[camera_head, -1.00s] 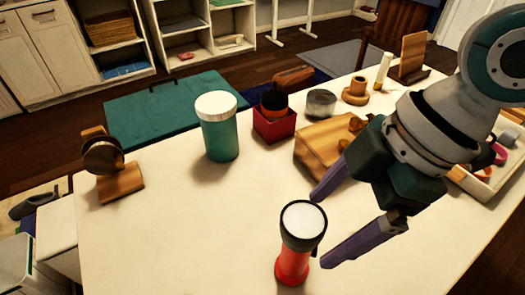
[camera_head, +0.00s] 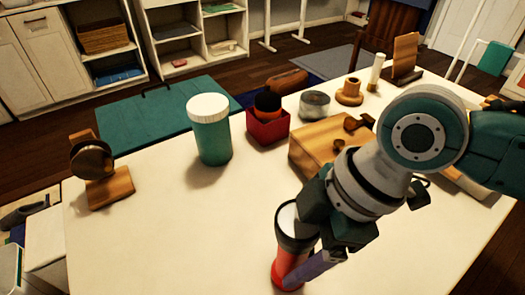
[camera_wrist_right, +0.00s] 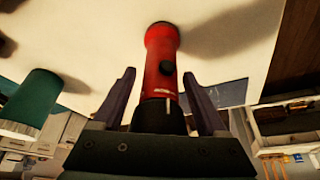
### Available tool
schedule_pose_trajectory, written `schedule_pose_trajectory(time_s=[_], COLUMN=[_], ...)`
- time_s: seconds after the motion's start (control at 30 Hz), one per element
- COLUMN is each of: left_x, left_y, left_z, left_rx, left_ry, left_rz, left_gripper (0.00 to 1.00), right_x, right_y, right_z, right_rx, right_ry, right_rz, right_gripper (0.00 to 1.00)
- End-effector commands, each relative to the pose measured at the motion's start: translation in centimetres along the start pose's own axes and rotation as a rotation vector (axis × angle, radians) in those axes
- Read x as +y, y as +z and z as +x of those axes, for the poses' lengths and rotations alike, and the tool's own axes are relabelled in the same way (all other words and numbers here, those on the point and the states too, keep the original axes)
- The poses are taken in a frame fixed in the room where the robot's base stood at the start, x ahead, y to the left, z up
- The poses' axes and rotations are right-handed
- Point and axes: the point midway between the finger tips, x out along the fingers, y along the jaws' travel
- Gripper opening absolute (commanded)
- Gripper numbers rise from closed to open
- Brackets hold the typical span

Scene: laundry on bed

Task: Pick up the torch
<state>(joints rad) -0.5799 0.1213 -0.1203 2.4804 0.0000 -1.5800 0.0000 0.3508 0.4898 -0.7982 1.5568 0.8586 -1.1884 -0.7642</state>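The torch (camera_head: 289,262) is red with a black head and a pale lens. It stands upright on the white table near the front, with its upper part partly hidden by my right gripper (camera_head: 297,268) in the head view. In the right wrist view the torch (camera_wrist_right: 161,65) lies between the two purple fingers of my right gripper (camera_wrist_right: 160,95). The fingers are apart, with a gap on each side of the torch. My left gripper is in neither view.
A teal jar with a white lid (camera_head: 210,130), a red box (camera_head: 267,128) and a wooden block (camera_head: 325,143) stand behind the torch on the table (camera_head: 150,245). A wooden stand (camera_head: 100,172) is at the left. The table's front left is clear.

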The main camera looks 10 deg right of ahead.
Motion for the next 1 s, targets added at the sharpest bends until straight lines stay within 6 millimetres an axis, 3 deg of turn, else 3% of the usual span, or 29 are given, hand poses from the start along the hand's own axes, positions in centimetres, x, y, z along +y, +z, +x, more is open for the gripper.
schedule_pose_trajectory(time_s=[0.07, 0.63, 1.0], left_x=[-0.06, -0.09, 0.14], left_y=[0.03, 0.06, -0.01], left_z=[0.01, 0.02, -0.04], left_rx=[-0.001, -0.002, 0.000], left_ry=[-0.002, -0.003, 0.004], left_rz=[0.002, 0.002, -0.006], left_gripper=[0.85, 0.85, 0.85], right_x=[0.00, 0.01, 0.04], right_y=[0.01, 0.03, -0.05], right_z=[-0.01, -0.02, -0.14], right_rx=[0.000, 0.000, 0.001], right_ry=[0.000, 0.000, 0.001], right_rz=[0.000, 0.001, 0.000], right_gripper=[0.65, 0.01, 0.00])
